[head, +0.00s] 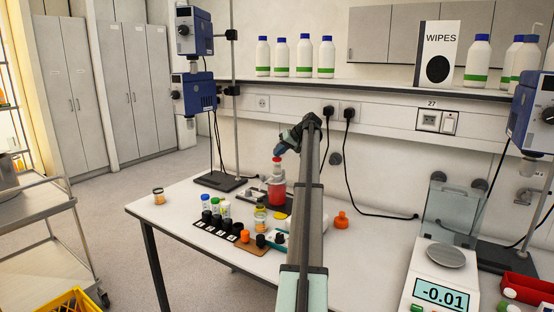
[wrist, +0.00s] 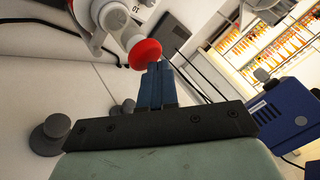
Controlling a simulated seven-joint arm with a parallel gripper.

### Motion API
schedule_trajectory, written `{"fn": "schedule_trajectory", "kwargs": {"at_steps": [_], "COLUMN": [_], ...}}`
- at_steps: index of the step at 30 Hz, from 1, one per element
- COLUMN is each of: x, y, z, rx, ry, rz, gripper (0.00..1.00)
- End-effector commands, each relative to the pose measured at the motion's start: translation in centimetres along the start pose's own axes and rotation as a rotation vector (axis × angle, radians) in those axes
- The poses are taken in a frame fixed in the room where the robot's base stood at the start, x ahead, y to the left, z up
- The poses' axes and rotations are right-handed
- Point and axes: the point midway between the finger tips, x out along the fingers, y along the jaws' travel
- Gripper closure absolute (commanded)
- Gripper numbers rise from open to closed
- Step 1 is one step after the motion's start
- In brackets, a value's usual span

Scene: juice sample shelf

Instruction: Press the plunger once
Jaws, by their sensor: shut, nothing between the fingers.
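The plunger shows as a red round cap (head: 277,159) on top of a dispenser on a bottle of red liquid (head: 277,192), which stands upright on the white bench. In the wrist view the red cap (wrist: 144,54) sits at the tips of my fingers, with a pale dispenser body (wrist: 112,18) beyond it. My gripper (head: 279,151) is shut and empty, its blue fingertips just above the cap. In the wrist view the shut fingertips (wrist: 154,66) overlap the cap's edge; I cannot tell whether they touch it. My arm hides part of the bench right of the bottle.
A black rack (head: 216,228) with several capped vials stands in front left of the bottle. A stand with a black base (head: 219,181) is behind left. A balance (head: 440,278) stands at right.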

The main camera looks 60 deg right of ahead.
Motion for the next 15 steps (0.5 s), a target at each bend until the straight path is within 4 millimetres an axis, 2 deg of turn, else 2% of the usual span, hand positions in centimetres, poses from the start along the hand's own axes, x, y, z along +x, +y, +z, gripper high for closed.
{"fn": "schedule_trajectory", "kwargs": {"at_steps": [15], "x": [0.40], "y": [0.27], "z": [0.31], "rx": [0.000], "ry": [-0.001], "rz": [0.000], "gripper": [1.00]}}
